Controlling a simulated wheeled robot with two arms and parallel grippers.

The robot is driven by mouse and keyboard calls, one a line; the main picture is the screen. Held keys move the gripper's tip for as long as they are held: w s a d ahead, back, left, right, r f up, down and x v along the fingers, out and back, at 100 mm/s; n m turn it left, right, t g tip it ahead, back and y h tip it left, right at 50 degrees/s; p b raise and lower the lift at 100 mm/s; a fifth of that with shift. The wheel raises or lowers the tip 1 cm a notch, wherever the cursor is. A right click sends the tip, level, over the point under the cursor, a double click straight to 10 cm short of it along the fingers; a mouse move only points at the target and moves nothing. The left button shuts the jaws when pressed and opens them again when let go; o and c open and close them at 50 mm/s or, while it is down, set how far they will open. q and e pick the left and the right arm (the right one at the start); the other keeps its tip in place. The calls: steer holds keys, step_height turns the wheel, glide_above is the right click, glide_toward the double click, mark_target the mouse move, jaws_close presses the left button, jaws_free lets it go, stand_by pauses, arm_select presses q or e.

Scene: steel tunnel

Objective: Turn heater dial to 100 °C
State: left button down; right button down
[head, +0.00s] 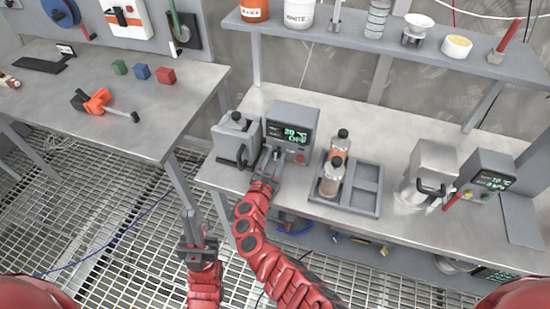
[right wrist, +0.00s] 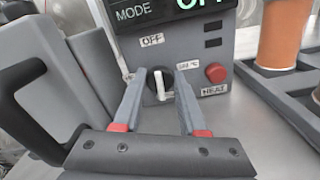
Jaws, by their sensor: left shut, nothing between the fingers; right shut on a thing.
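The grey heater box (head: 308,118) stands on the right bench; its green display appears to read 20 °C and OFF. Its dial (right wrist: 161,84), a dark knob with a white pointer, shows in the right wrist view. The pointer is nearly upright, roughly toward the OFF label (right wrist: 152,40). A label reading 100 °C (right wrist: 188,65) is at the dial's upper right. My right gripper (right wrist: 160,77) is shut on the dial, one finger on each side; it also shows in the head view (head: 270,160). My left gripper (head: 196,225) is shut and empty, low over the grated floor, away from the heater.
A grey metal container with a handle (head: 235,137) stands close left of the heater. A tray (head: 366,185) with bottles is to the right. A red button (right wrist: 215,73) is beside the dial. The left bench (head: 130,135) carries small cubes and an orange tool.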

steer(key=shift+f+m+b, duration=0.25)
steer(key=shift+m+b, duration=0.35)
steer(key=shift+b, duration=0.05)
steer(key=m+b, duration=0.7)
steer(key=b, duration=0.2)
steer(key=m+b, duration=0.7)
steer(key=b, duration=0.3)
steer(key=shift+d+f+b, duration=0.15)
steer(key=shift+f+b, duration=0.05)
steer(key=shift+b, duration=0.1)
steer(key=shift+r+m+b, duration=0.2)
steer(key=shift+m+b, duration=0.9)
steer(key=shift+b, duration=0.25)
steer(key=shift+c, duration=2.3)
jaws_free()
steer(key=shift+r, duration=0.1)
steer(key=shift+s, duration=0.1)
